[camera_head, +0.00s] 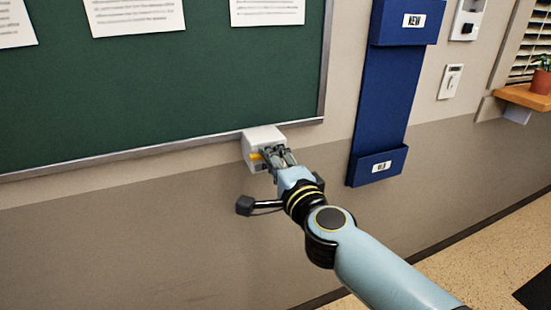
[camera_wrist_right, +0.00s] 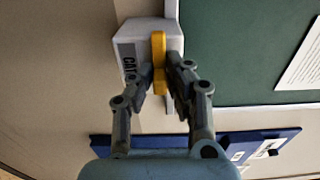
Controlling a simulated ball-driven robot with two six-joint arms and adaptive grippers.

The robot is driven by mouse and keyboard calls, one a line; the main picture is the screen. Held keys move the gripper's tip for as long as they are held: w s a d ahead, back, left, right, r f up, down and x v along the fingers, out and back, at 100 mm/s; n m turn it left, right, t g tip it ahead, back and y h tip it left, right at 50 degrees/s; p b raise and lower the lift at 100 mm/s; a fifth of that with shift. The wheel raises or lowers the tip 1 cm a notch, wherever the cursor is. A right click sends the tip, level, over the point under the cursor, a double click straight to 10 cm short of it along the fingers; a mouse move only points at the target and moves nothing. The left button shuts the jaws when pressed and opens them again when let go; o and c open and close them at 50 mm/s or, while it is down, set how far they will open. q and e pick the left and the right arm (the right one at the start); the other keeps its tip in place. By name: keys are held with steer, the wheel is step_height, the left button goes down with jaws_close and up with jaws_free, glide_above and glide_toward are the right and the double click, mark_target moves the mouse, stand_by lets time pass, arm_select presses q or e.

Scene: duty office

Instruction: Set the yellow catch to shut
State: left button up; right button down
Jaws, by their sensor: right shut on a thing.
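The yellow catch (camera_wrist_right: 159,62) is a bar on the face of a white box (camera_wrist_right: 136,38) fixed to the wall. In the head view the white box (camera_head: 262,137) sits at the lower edge of the green board, and a bit of the yellow catch (camera_head: 256,156) shows left of my gripper. My right gripper (camera_wrist_right: 164,80) is shut on the catch, with a finger on each side of it. The gripper (camera_head: 274,155) hides part of the box in the head view. The box label reads "CAT", with the rest hidden. My left gripper is not in view.
A green board (camera_head: 160,80) with pinned papers hangs above. A blue two-pocket holder (camera_head: 383,100) is on the wall to the right, with a switch plate (camera_head: 451,81) beyond it. A potted plant (camera_head: 542,78) stands on a wooden shelf (camera_head: 522,97). The wall below is bare.

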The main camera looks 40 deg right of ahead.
mark_target(255, 160)
steer(key=a, duration=0.3)
steer(key=shift+w+f, duration=0.1)
steer(key=shift+w, duration=0.25)
steer(key=c, duration=1.8)
jaws_free()
steer(key=o, duration=0.5)
steer(key=shift+a, duration=0.15)
steer(key=shift+c, duration=0.2)
steer(key=shift+s, duration=0.25)
steer(key=v, duration=0.7)
